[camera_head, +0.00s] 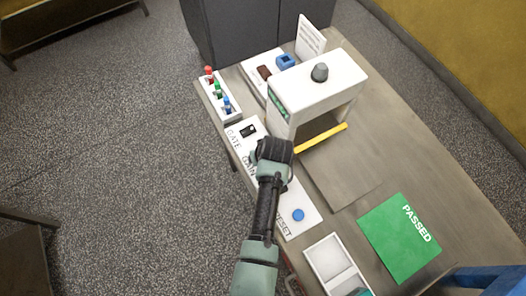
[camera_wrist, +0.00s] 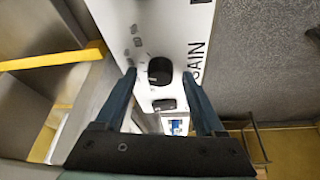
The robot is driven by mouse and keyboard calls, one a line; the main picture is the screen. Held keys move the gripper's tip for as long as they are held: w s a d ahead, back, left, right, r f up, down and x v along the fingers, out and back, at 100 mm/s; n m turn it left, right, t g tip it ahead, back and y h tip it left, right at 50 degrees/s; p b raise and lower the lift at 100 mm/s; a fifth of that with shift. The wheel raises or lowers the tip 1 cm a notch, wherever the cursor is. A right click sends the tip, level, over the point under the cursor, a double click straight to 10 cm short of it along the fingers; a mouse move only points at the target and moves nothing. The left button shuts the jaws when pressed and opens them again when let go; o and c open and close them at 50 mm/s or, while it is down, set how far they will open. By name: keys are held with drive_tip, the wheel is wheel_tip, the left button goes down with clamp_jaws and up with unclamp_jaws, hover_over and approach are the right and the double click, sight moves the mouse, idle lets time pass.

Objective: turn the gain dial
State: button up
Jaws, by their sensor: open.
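The gain dial (camera_wrist: 160,71) is a dark round knob on a white panel (camera_wrist: 178,28), beside the printed word GAIN, in the wrist view. Small marks are printed on the panel to its left. My gripper (camera_wrist: 159,76) is open, with one finger on each side of the dial in that view. I cannot tell whether the fingers touch it. In the head view my gripper (camera_head: 274,150) is over the panel (camera_head: 287,195) and hides the dial and part of its label.
On the panel are a black GATE switch (camera_head: 249,130) and a blue RESET button (camera_head: 298,215). A white arch-shaped machine (camera_head: 318,88) with a yellow bar (camera_head: 322,138) stands close to the right. A green PASSED mat (camera_head: 394,245) and a white tray (camera_head: 322,250) are nearer the front.

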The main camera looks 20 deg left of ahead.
drive_tip(key=b+v, duration=0.1)
drive_tip(key=v, duration=1.2)
idle(0.4)
drive_tip(key=w+d+r+m+t, duration=0.35)
drive_tip(key=w+r+t, duration=0.4)
drive_tip(key=r, duration=0.65)
drive_tip(key=w+d+r+m+t+h, duration=0.1)
drive_tip(key=w+d+r+m+t, duration=0.2)
drive_tip(key=r, duration=0.9)
drive_tip(key=w+d+r+m+t+h, duration=0.15)
drive_tip(key=d+r+t, duration=0.25)
drive_tip(key=r, duration=0.8)
drive_tip(key=s+r+t+b, duration=0.2)
drive_tip(key=s+r+t, duration=0.2)
drive_tip(key=r, duration=0.6)
drive_tip(key=s+r+t+b, duration=0.2)
drive_tip(key=s+r+t, duration=0.3)
drive_tip(key=s+r, duration=0.4)
drive_tip(key=shift+s+r, duration=0.25)
drive_tip(key=shift+r, duration=0.45)
drive_tip(key=shift+w+t, duration=0.1)
drive_tip(key=shift+t, duration=0.15)
clamp_jaws()
